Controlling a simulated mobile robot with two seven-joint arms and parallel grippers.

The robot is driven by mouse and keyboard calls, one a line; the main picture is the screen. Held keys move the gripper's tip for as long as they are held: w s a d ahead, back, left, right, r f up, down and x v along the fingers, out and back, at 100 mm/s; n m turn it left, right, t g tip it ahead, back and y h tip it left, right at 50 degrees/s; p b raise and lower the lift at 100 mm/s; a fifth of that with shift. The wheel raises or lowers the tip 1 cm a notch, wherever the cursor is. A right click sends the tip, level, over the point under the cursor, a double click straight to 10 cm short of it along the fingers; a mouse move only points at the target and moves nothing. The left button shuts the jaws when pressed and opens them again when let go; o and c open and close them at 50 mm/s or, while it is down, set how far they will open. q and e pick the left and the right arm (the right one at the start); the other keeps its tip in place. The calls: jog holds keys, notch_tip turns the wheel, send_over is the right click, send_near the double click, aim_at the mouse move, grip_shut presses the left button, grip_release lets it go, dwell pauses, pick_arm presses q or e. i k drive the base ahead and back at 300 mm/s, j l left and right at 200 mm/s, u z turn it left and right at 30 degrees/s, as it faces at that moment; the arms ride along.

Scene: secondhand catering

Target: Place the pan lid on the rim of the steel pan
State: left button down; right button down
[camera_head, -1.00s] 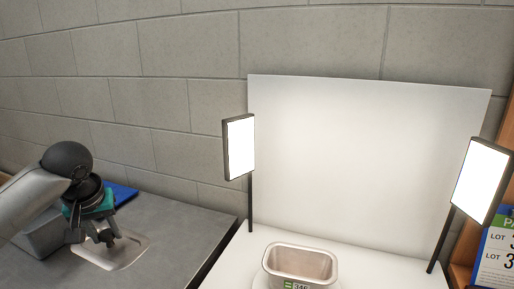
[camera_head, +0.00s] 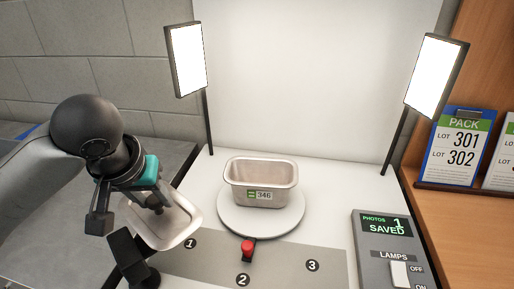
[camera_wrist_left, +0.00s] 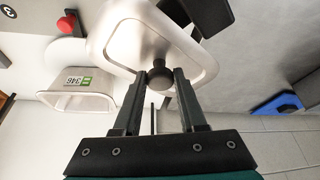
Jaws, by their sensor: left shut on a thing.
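The steel pan (camera_head: 262,172) is a rectangular open pan with a green-and-white 346 label. It stands upright on a round white turntable (camera_head: 230,222), and it also shows at the left of the left wrist view (camera_wrist_left: 75,101). My left gripper (camera_head: 155,203) is shut on the dark knob (camera_wrist_left: 160,76) of the pan lid. The pale metal pan lid (camera_head: 178,222) hangs below the fingers, left of the pan and apart from it. In the left wrist view the lid (camera_wrist_left: 120,42) shows its rounded rectangular rim. My right gripper is not in view.
A black block-shaped object (camera_head: 127,257) stands close to the lid's near side. A red button (camera_head: 247,248) is in front of the turntable. Lamp panels (camera_head: 187,60) (camera_head: 436,76) flank the white backdrop. A control box (camera_head: 385,250) stands at right. White surface around the turntable is clear.

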aim_at(261, 170)
jog(key=z, duration=1.95)
jog(key=k+j+z, duration=0.3)
jog(key=k+j, duration=0.2)
jog(key=j, duration=0.15)
